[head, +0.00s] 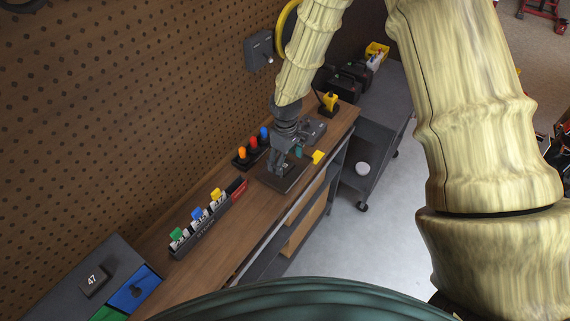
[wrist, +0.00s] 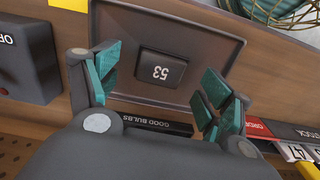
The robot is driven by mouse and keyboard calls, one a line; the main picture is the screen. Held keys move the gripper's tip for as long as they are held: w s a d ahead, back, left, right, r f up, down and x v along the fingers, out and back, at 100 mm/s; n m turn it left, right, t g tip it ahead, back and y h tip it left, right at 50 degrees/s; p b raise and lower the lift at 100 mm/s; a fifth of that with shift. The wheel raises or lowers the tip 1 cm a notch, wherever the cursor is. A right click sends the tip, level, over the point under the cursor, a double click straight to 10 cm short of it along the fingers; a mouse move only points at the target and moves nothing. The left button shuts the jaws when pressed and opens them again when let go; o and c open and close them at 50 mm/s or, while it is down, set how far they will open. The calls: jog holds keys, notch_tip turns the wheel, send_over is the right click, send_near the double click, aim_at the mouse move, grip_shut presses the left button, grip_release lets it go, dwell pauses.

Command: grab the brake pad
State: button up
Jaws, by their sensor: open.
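My gripper (head: 287,162) reaches down over a dark tray (head: 270,181) on the wooden bench. In the wrist view my gripper (wrist: 160,88) is open, its teal pads apart and nothing between them. A small dark block marked 53 (wrist: 161,70) lies in the tray (wrist: 222,24), below and between the fingers and apart from them. It looks like a brake pad, but the frames do not confirm this. In the head view my gripper hides that block. A similar dark block marked 47 (head: 94,281) is on the grey cabinet at the lower left.
A rack with coloured tags (head: 205,228) stands left of the tray. A stand with orange, red and blue tops (head: 252,145) is behind it. A grey box marked OFF (wrist: 26,58) sits beside the tray. A pegboard wall (head: 130,110) closes off the back.

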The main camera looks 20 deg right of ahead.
jog(key=shift+f, duration=0.85)
jog(key=c, duration=1.3)
jog(key=shift+r, duration=0.1)
